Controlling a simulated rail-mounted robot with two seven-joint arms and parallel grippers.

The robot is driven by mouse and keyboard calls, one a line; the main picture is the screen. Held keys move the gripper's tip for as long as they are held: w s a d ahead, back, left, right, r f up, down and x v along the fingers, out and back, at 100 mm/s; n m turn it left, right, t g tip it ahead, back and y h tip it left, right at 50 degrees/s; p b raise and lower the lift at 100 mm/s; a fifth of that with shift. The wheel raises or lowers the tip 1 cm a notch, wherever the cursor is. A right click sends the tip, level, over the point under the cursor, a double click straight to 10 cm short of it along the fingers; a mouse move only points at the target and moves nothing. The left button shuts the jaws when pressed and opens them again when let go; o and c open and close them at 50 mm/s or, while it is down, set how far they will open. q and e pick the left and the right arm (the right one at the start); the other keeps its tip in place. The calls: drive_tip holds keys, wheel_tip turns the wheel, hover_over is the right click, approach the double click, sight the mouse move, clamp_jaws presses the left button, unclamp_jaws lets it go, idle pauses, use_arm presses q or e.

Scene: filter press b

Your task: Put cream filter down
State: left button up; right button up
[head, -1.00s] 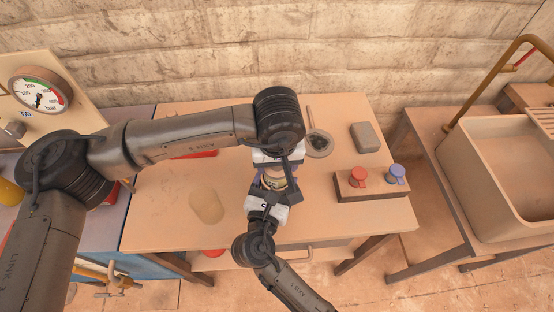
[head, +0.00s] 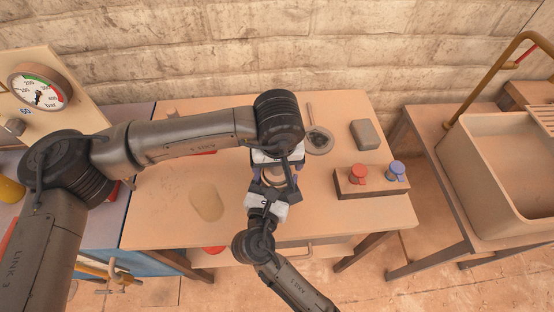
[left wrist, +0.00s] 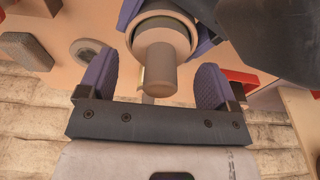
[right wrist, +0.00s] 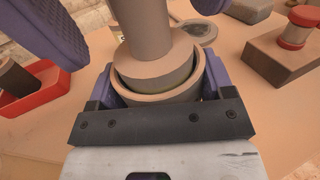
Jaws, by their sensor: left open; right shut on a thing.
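A pale, flat rounded patch, possibly the cream filter, lies on the table (head: 206,203) left of my grippers in the head view. My right gripper (right wrist: 158,85) is shut on a tan ring-shaped cup (right wrist: 192,92). A grey-brown plunger (right wrist: 153,68) sits upright in the cup, its wide base inside the rim. My left gripper (left wrist: 161,85) is open above the cup, with its fingers on either side of the plunger's stem (left wrist: 162,75) and gaps between. The inside of the cup under the plunger is hidden. In the head view the grippers mostly cover the cup.
A wooden block (head: 373,184) with a red and a blue capped piece stands right. A round dish (head: 319,142) and a grey block (head: 365,134) lie behind. A red tray (right wrist: 35,95) with a dark cylinder is at left. A sink (head: 505,170) stands beyond the table.

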sight(278, 177)
use_arm(q)
wheel_tip(278, 177, up, 13)
drive_tip(key=s, duration=0.1)
drive_tip(key=shift+s, duration=0.4)
idle(0.4)
use_arm(e)
drive_tip(key=o, duration=1.1)
